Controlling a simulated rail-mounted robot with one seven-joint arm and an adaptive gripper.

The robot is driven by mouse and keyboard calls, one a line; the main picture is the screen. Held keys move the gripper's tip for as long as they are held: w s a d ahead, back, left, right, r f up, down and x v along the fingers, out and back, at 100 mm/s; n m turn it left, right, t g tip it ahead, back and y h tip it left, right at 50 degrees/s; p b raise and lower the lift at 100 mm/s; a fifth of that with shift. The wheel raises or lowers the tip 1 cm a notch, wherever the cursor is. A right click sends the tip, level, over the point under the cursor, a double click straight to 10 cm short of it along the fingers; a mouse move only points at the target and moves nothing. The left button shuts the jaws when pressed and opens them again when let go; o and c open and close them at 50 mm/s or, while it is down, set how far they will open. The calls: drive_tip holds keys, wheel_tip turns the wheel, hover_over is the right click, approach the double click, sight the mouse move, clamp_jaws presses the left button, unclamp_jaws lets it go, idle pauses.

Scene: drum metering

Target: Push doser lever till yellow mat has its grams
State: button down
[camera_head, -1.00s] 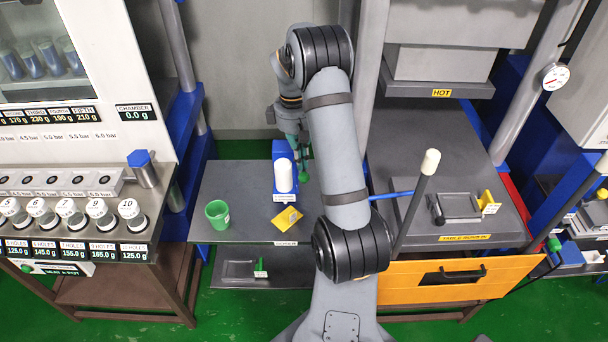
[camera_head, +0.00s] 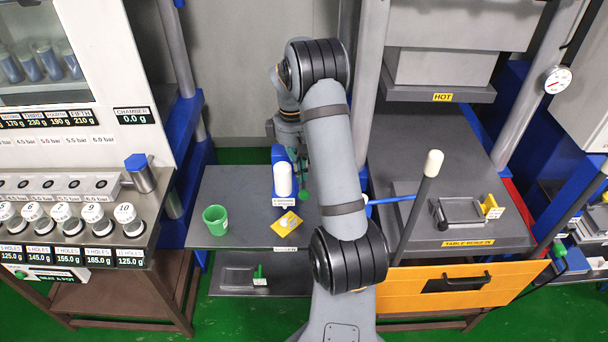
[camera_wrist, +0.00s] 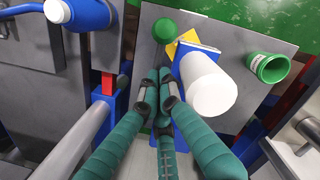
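The doser (camera_head: 283,180) is a blue stand with a white upright cylinder, on the grey table left of my arm. It also shows in the wrist view (camera_wrist: 208,85). Its lever ends in a green ball knob (camera_head: 304,194), low at the doser's right side; the knob is at the top of the wrist view (camera_wrist: 165,30). The yellow mat (camera_head: 280,226) lies in front of the doser with a pale patch on it, and is partly hidden in the wrist view. My gripper (camera_wrist: 159,82) has its teal fingers together, near the doser and apart from the knob in the picture; actual contact is unclear.
A green cup (camera_head: 215,219) stands left of the mat. A labelled machine with several numbered canisters (camera_head: 96,216) is at the left. At the right is a press with a HOT label (camera_head: 442,97), a tall white-tipped lever (camera_head: 432,163) and an orange drawer (camera_head: 400,296).

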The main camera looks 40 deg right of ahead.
drive_tip(key=shift+w+a+r+p, duration=0.15)
drive_tip(key=shift+w+r+p, duration=0.2)
drive_tip(key=shift+w+p, duration=0.15)
drive_tip(key=shift+w+a+r+p, duration=0.15)
drive_tip(key=shift+w+r+p, duration=0.15)
drive_tip(key=shift+w+p, duration=0.2)
drive_tip(key=shift+w+f, duration=0.1)
drive_tip(key=shift+w, duration=0.25)
drive_tip(key=shift+a+f, duration=0.1)
drive_tip(key=shift+f, duration=0.05)
drive_tip(key=shift+w, duration=0.1)
wheel_tip(320, 180, up, 8)
drive_tip(key=shift+w, duration=0.35)
